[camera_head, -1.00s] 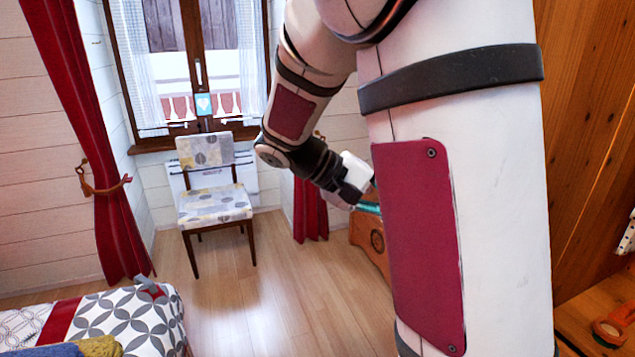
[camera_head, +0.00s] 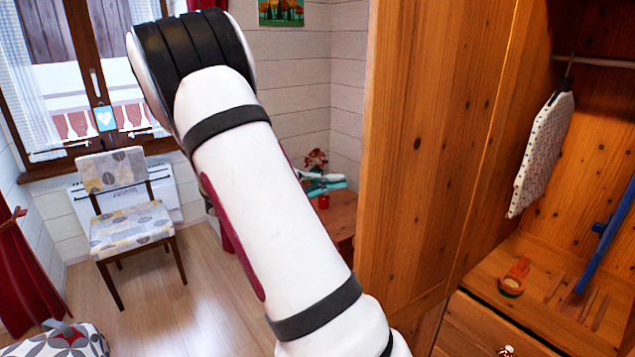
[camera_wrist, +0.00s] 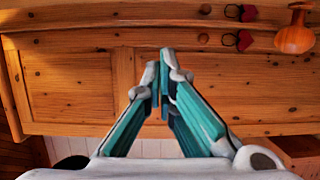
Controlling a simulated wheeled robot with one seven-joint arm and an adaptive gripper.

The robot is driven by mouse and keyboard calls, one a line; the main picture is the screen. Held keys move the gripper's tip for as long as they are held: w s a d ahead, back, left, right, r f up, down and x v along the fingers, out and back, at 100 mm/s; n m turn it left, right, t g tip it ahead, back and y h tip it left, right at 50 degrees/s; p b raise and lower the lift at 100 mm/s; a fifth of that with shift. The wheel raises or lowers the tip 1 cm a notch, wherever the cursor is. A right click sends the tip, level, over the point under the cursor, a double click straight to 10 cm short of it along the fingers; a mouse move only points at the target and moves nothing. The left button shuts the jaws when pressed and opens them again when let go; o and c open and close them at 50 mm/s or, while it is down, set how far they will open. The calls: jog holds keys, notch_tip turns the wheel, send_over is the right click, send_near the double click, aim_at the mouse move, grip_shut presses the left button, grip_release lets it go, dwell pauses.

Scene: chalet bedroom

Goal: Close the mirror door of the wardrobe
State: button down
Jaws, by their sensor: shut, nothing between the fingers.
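The wooden wardrobe stands on the right in the head view, its compartment (camera_head: 590,150) exposed. A tall wooden panel (camera_head: 425,130) stands at its left. I cannot tell whether this is the mirror door's back or the wardrobe's side, and no mirror surface shows. My gripper (camera_head: 325,185) is in the far corner, left of the panel and apart from it, partly behind my arm. In the wrist view my gripper (camera_wrist: 165,62) has its teal fingers with tips together, empty, in front of a wooden furniture face (camera_wrist: 70,85).
A hanging ironing board (camera_head: 545,150) and a blue bar (camera_head: 610,235) are inside the wardrobe. A low wooden cabinet (camera_head: 342,215) stands in the corner. A patterned chair (camera_head: 125,205) stands by the window. Floor (camera_head: 190,300) is clear between. A round knob (camera_wrist: 296,38) shows in the wrist view.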

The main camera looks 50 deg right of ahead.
jog(key=shift+s+d+p, duration=0.2)
jog(key=shift+s, duration=0.7)
jog(key=shift+s+d+p, duration=0.15)
jog(key=shift+s+p, duration=0.1)
jog(key=shift+s, duration=0.65)
jog(key=shift+s+d+p, duration=0.2)
jog(key=shift+s, duration=0.7)
